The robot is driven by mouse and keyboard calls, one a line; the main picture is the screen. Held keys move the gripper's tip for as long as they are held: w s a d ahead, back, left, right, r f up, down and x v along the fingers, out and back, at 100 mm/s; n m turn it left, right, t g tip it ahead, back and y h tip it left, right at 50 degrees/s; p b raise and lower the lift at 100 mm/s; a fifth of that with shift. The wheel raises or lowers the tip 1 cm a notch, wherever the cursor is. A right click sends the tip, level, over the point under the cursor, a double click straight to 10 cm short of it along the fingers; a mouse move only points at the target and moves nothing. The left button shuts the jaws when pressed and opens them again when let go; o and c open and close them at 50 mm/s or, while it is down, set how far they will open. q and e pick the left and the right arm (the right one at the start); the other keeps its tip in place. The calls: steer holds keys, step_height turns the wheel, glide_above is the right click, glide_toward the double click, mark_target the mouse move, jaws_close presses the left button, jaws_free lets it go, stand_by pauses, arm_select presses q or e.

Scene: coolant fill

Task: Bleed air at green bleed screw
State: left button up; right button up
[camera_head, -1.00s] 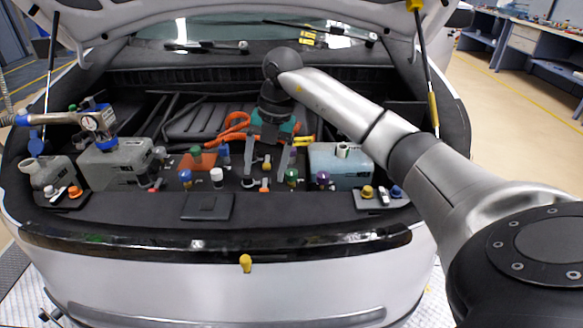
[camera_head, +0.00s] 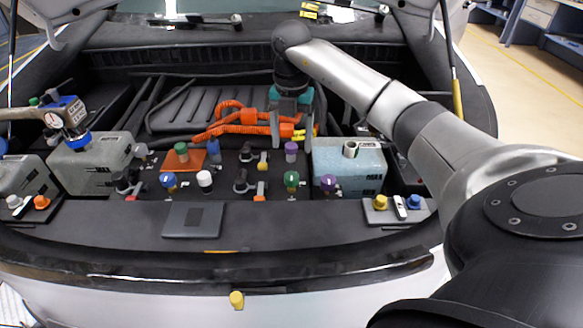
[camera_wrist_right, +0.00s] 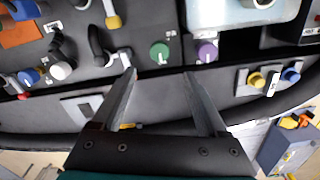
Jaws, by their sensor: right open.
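A round green knob with a light mark (camera_head: 291,179) stands upright on the dark panel in the front bay. It shows in the right wrist view (camera_wrist_right: 159,52), just past the gap between my fingertips. Another green-topped cap (camera_head: 181,147) stands on an orange plate; no label tells which is the bleed screw. My right gripper (camera_head: 292,136) appears in the head view behind and above the round green knob. In the right wrist view my right gripper (camera_wrist_right: 159,76) has its fingers apart, with nothing between them. My left gripper is not in view.
A blue-white reservoir (camera_head: 346,168) is at right. Orange cables (camera_head: 250,123) run behind. A gauge tool (camera_head: 56,117) is at left.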

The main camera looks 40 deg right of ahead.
mark_target(292, 176)
step_height(292, 176, down, 10)
steer(key=shift+r+b, duration=0.2)
steer(key=shift+b, duration=0.6)
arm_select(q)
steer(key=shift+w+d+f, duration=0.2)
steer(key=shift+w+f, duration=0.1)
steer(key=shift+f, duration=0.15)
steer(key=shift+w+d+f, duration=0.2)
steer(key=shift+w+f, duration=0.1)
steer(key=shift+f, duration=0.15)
arm_select(e)
steer(key=shift+f, duration=0.4)
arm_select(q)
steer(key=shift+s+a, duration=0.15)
arm_select(e)
jaws_close()
